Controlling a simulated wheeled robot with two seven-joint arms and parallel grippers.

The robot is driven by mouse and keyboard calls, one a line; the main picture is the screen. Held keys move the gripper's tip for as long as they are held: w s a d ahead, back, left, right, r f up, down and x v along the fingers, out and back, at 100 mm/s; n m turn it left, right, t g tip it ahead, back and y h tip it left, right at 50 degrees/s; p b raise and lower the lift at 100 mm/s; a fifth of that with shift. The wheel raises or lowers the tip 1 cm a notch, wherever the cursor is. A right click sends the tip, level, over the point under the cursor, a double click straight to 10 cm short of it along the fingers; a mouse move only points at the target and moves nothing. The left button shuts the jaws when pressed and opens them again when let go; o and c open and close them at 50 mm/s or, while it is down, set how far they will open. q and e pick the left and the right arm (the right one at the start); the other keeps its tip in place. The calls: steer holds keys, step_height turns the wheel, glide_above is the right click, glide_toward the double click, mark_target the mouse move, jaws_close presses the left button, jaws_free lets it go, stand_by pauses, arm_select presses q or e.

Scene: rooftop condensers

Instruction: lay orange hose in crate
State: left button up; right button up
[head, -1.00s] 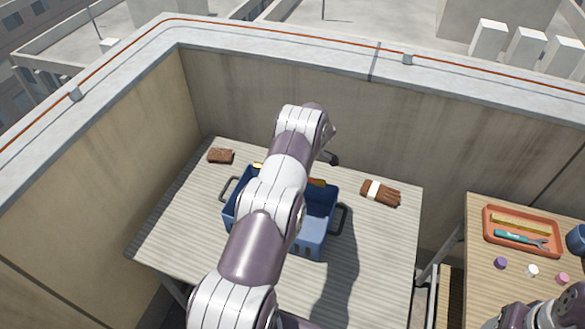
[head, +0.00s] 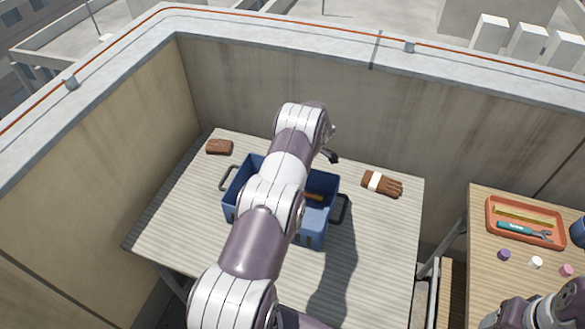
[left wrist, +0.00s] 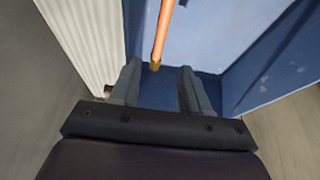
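The blue crate (head: 312,234) stands on the slatted table, partly hidden behind my left arm. In the head view a short piece of the orange hose (head: 315,197) shows inside the crate, below its rim; the arm covers the rest. In the left wrist view the orange hose (left wrist: 163,35) lies against blue crate surfaces (left wrist: 215,35), its brass-coloured end near the fingertips. My left gripper (left wrist: 160,66) is open, its fingers apart on either side of the hose end with gaps showing. My right gripper is not clearly in view; only part of that arm shows.
A brown block (head: 219,147) lies at the table's back left and brown gloves (head: 382,184) lie right of the crate. A second table (head: 485,255) at right holds an orange tray (head: 490,232) with tools, and small caps. Parapet walls close off the back and left.

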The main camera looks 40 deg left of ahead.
arm_select(q)
steer(key=b+v, duration=0.2)
steer(key=v, duration=1)
steer(key=shift+r, duration=0.3)
